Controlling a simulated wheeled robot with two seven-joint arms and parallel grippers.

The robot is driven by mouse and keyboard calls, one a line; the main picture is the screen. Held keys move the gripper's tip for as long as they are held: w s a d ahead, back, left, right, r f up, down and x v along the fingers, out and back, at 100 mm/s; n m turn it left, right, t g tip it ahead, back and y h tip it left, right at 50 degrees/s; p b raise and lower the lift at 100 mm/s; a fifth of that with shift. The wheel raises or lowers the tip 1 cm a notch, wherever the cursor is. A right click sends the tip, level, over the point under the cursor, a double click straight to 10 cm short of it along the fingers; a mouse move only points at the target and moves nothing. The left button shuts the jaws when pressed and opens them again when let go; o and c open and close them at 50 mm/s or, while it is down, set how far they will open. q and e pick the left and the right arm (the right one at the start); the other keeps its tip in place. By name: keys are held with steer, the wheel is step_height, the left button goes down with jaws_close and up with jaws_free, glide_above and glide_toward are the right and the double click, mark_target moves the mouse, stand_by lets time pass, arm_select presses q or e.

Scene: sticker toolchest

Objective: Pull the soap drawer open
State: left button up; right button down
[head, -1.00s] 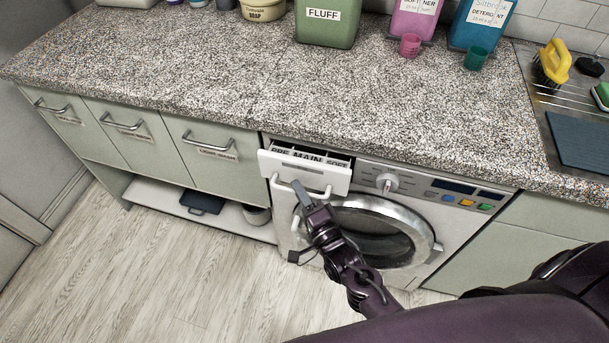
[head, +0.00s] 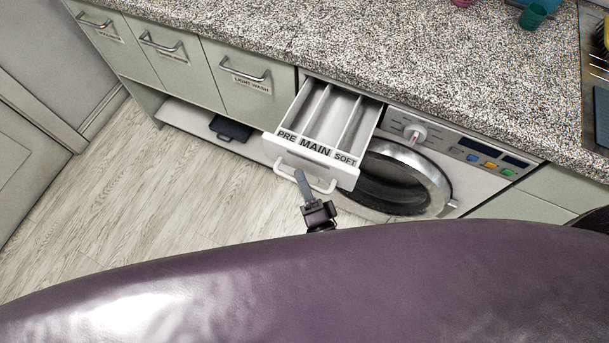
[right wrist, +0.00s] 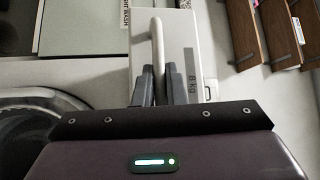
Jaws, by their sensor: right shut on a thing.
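The soap drawer (head: 335,122) stands well out from the washing machine (head: 425,186) in the head view. Its compartments marked PRE, MAIN and SOFT show and look empty. My right gripper (head: 302,181) is at the white bar handle (head: 322,186) on the drawer front, and part of it is hidden behind my arm. In the right wrist view the two dark fingers (right wrist: 157,88) are shut on the handle (right wrist: 157,42), in front of the drawer front (right wrist: 176,55). My left gripper is not in view.
The speckled counter (head: 390,50) overhangs the machine. Cabinet drawers with bar handles, one marked LIGHT WASH (head: 245,82), are left of the machine. A dark tray (head: 230,129) lies on the low shelf. The wooden floor (head: 170,190) in front is clear.

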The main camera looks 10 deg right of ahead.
steer(key=c, duration=1.5)
jaws_free()
steer(key=shift+s, duration=0.1)
steer(key=b+v, duration=0.1)
steer(key=v, duration=0.6)
steer(key=shift+s+d, duration=0.15)
steer(key=shift+s, duration=0.15)
steer(key=shift+f, duration=0.1)
